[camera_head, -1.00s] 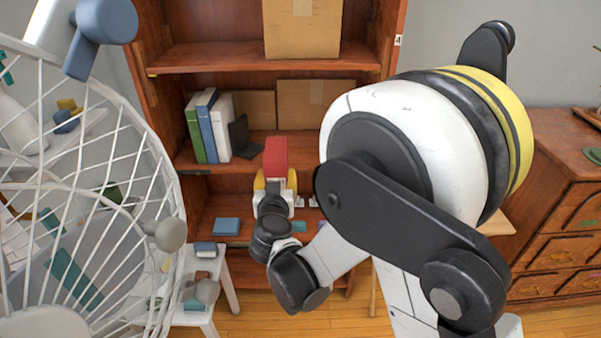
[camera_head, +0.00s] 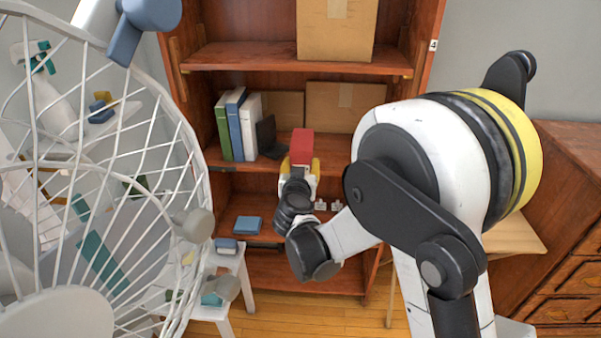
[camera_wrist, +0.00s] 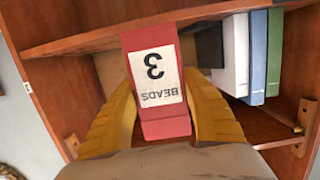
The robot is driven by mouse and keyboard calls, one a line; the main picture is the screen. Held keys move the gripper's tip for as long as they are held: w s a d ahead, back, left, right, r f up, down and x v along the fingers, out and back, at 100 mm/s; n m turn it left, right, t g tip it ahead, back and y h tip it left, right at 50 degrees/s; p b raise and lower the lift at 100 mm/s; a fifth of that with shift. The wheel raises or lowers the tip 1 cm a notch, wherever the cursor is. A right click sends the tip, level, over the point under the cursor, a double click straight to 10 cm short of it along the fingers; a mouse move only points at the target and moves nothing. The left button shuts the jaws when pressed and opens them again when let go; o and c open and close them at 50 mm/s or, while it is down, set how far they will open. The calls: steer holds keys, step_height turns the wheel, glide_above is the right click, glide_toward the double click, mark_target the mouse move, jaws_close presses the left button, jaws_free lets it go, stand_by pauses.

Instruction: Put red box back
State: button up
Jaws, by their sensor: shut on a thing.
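The red box (camera_head: 302,146) is held by my gripper (camera_head: 300,168) in front of the wooden bookcase (camera_head: 296,57). In the wrist view the red box (camera_wrist: 158,118) stands between the two yellow fingers of my gripper (camera_wrist: 158,112), which are shut on it from both sides. Its white label reads "BEADS 3" and appears upside down there. In the head view the box is at about the height of the middle shelf (camera_head: 325,164). I cannot tell whether it touches the shelf.
Green, blue and white books (camera_head: 238,126) and a dark object (camera_head: 267,136) stand left on the middle shelf, before cardboard boxes (camera_head: 343,107). A blue book (camera_head: 248,225) lies on a lower shelf. A white fan (camera_head: 95,190) fills the left foreground, beside a white stool (camera_head: 232,275).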

steer(key=w, duration=0.4)
steer(key=w+f, duration=0.1)
steer(key=w, duration=0.8)
steer(key=shift+w+d+f, duration=0.15)
steer(key=shift+d, duration=0.1)
steer(key=shift+f, duration=0.5)
steer(key=o, duration=1.3)
